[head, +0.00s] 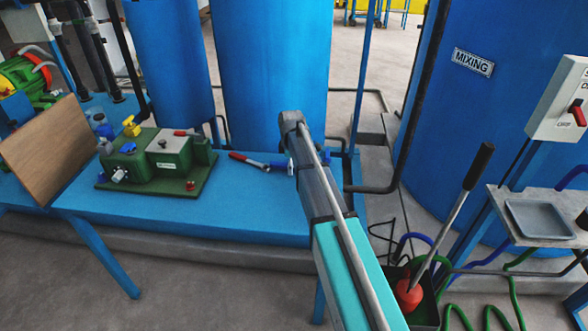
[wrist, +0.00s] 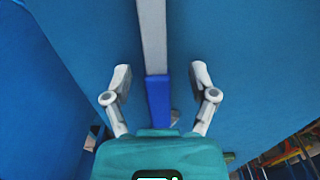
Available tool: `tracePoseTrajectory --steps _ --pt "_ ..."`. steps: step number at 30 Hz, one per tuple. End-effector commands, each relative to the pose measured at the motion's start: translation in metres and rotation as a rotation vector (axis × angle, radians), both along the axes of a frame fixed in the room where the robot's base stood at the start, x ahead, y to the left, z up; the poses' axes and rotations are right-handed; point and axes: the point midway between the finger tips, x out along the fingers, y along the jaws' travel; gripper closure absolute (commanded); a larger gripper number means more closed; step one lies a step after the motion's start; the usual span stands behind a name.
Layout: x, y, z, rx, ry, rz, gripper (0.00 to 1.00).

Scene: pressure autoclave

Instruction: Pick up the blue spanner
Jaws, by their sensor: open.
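The blue spanner (wrist: 158,100) shows in the wrist view as a blue length joined to a pale grey shaft that runs out of the top of the picture. It lies between the two fingers of my gripper (wrist: 160,74), which are open, with a gap on each side. Its lower end is hidden by the teal gripper body. In the head view a small blue piece, apparently the spanner (head: 280,163), shows on the blue table beside my arm. The arm hides the rest of it and my gripper there.
A red-handled tool (head: 243,158) lies on the blue table (head: 190,213) just left of the spanner. A green machine block (head: 155,160) and a brown board (head: 45,150) stand further left. Tall blue tanks (head: 268,70) rise behind. The table front is clear.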

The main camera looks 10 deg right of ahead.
Motion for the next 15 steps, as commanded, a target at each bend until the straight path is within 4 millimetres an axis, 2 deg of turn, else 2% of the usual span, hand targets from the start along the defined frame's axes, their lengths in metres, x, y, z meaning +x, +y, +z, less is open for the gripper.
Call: tracePoseTrajectory --steps 11,15 --pt "0.0000 -0.0001 0.0002 0.000 0.000 0.000 0.26" --pt "0.0000 -0.0001 0.0002 0.000 0.000 0.000 0.48"
